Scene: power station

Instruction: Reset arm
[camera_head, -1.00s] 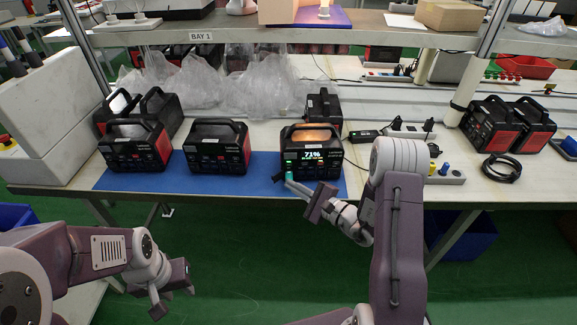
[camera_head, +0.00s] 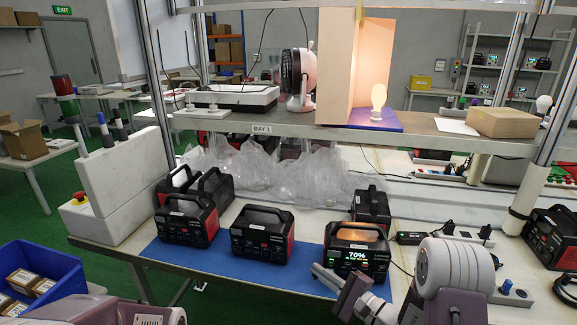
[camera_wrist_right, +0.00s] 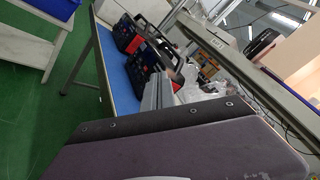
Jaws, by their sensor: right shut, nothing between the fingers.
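My right arm reaches in from the lower right in the head view. Its gripper (camera_head: 322,273) is shut and empty, in front of the right-hand black power station (camera_head: 357,250), whose lit screen reads 70%. I cannot tell if they touch. In the right wrist view the shut grey fingers (camera_wrist_right: 158,90) point toward the bench, with dark power stations (camera_wrist_right: 128,36) beyond. Two more stations, a middle one (camera_head: 262,233) and a left one (camera_head: 187,219), stand upright on the blue mat (camera_head: 215,262). Only part of my left arm shows at the bottom left; its gripper is out of view.
A shelf (camera_head: 290,128) above the bench holds a glowing bulb (camera_head: 379,97), a fan (camera_head: 298,78) and a cardboard box (camera_head: 501,122). Plastic bags (camera_head: 300,175) lie behind the stations. A blue crate (camera_head: 40,272) with boxes stands at the lower left.

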